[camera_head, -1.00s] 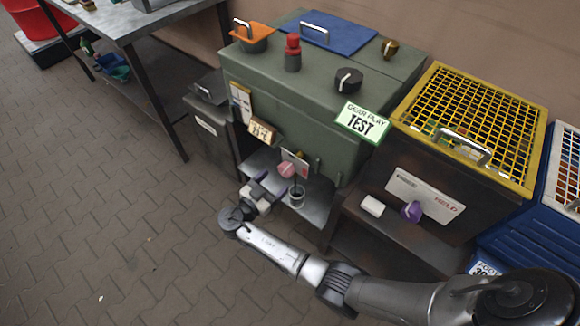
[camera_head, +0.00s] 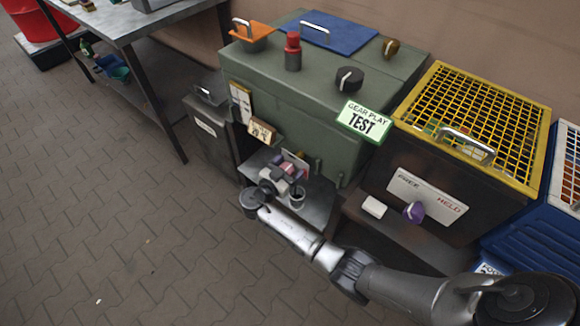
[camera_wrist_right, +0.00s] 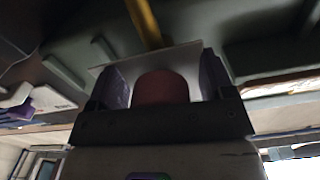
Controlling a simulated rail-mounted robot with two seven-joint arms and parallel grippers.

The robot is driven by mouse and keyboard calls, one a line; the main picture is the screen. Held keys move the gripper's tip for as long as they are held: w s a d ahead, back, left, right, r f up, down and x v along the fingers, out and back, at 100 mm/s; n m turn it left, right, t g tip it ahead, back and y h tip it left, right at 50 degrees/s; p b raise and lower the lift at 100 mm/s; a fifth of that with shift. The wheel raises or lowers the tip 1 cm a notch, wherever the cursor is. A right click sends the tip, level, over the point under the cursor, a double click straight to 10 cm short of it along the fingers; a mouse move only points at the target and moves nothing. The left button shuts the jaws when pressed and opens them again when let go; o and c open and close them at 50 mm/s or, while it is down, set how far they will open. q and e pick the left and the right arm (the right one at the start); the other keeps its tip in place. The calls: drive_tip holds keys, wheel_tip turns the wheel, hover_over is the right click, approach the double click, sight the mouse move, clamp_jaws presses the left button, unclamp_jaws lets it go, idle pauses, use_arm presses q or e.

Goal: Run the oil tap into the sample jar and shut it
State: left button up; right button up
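The oil tap's round reddish handle (camera_wrist_right: 162,88) shows in the right wrist view, in front of a pale plate. My right gripper (camera_wrist_right: 165,80) is open, with one purple-grey finger on each side of the handle and a small gap at both sides. In the head view my right gripper (camera_head: 287,170) is at the tap and mostly hides it. The sample jar (camera_head: 298,197), a small dark-mouthed cup, stands on the grey shelf just below and right of the gripper. I cannot see whether oil runs. My left gripper is not in view.
The green gear case (camera_head: 300,110) rises behind the tap, with a TEST sign (camera_head: 364,120). A dark box with a FREE/HELD plate (camera_head: 427,190) and purple knob (camera_head: 414,211) stands to the right. A steel table (camera_head: 135,22) is at the left. The paved floor is open.

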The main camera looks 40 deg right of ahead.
drive_tip(key=c, duration=0.9)
drive_tip(key=n, duration=0.2)
drive_tip(key=shift+n+p, duration=0.3)
drive_tip(key=shift+p, duration=0.05)
drive_tip(key=shift+n, duration=0.9)
drive_tip(key=o, duration=0.9)
drive_tip(key=shift+a, duration=0.1)
drive_tip(key=s+a+p, duration=0.2)
drive_tip(key=a, duration=1.1)
drive_tip(key=shift+s+a, duration=0.15)
drive_tip(key=shift+a, duration=0.1)
